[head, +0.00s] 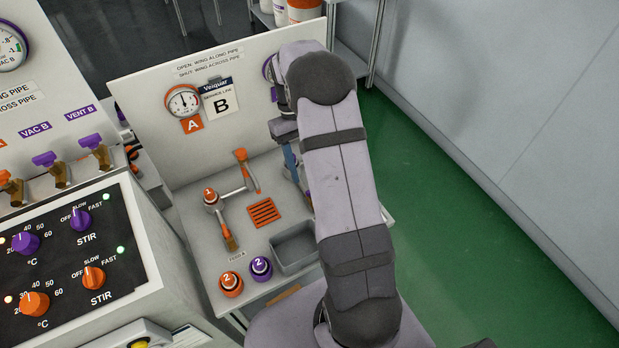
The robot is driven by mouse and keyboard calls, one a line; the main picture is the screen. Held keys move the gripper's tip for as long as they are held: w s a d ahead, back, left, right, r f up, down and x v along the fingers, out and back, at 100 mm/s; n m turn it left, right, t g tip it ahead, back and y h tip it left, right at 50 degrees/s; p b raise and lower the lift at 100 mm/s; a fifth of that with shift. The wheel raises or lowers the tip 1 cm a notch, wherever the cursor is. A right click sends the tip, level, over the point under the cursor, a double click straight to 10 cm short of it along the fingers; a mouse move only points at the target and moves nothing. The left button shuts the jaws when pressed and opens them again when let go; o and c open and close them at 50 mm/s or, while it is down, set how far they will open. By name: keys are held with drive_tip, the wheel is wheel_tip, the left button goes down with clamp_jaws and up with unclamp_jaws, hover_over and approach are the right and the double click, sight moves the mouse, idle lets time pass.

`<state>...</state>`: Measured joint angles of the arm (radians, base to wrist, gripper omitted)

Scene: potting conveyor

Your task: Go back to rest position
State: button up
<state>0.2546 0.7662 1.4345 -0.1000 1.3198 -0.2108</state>
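My arm rises from the lower middle of the head view and bends at the top, in front of the bench's white back panel (140,95). My gripper (292,165) hangs down at the bend, over the right part of the white bench (190,215). My own arm link covers much of it. I cannot see its fingertips clearly, nor whether it holds anything or touches anything.
On the bench are an orange-handled pipe fitting (228,205), an orange grate (264,212), a grey bin (294,247), and orange (231,284) and purple (261,268) caps marked 2. A control console (70,250) stands left. Green floor (450,220) is clear at right.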

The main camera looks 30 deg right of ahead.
drive_tip(key=shift+v, duration=0.85)
drive_tip(key=s+a+t, duration=0.2)
drive_tip(key=s+a, duration=0.4)
drive_tip(key=s, duration=0.2)
drive_tip(key=s+a+r+t, duration=0.1)
drive_tip(key=s+a+t, duration=0.1)
drive_tip(key=s+a, duration=0.4)
drive_tip(key=s, duration=0.3)
drive_tip(key=shift+a+r, duration=0.2)
drive_tip(key=shift+r, duration=0.05)
